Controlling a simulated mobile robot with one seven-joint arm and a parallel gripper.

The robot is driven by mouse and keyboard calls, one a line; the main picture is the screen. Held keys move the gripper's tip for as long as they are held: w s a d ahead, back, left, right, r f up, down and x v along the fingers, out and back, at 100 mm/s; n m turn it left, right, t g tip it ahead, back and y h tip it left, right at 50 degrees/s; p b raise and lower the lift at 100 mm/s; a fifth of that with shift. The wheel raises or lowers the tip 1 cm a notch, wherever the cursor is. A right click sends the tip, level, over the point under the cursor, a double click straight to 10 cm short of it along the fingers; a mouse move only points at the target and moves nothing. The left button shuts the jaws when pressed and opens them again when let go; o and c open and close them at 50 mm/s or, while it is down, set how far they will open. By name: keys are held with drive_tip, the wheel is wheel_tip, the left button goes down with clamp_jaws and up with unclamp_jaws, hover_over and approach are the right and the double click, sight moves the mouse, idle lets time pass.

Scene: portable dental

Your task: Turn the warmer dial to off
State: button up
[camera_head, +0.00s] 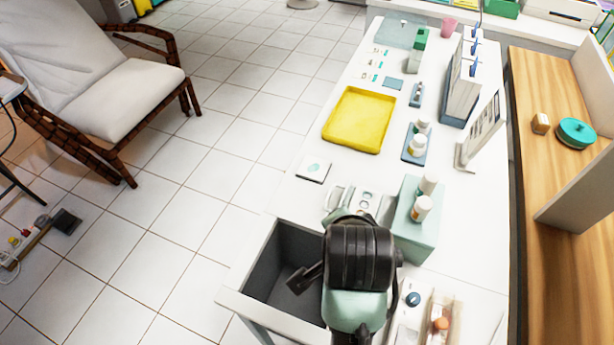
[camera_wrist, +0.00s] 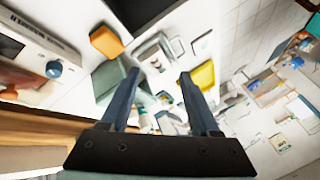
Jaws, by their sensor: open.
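The warmer (camera_head: 405,325) is a white box at the near edge of the white counter, partly cut off at the bottom of the head view. Its round blue dial (camera_head: 413,299) shows on it. In the wrist view the warmer (camera_wrist: 30,47) is at the upper left with dark lettering, and its blue dial (camera_wrist: 54,69) stands out from the panel. My gripper (camera_wrist: 158,78) is open, with nothing between its two fingers. The dial lies left of the fingers in the wrist view, apart from them.
A mint box (camera_head: 415,235) with white bottles stands just beyond my wrist. An open grey drawer or bin (camera_head: 285,262) is to the left. A yellow tray (camera_head: 358,119) lies farther back.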

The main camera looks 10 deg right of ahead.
drive_tip(key=w+a+r+n+t+b, duration=0.4)
drive_tip(key=w+t+b, duration=0.5)
drive_tip(key=b, duration=0.7)
drive_tip(key=shift+w+a+r+n+t, duration=0.15)
drive_tip(key=shift+r+n+t, duration=0.15)
drive_tip(key=shift+r+n, duration=1.2)
drive_tip(key=shift+r, duration=0.15)
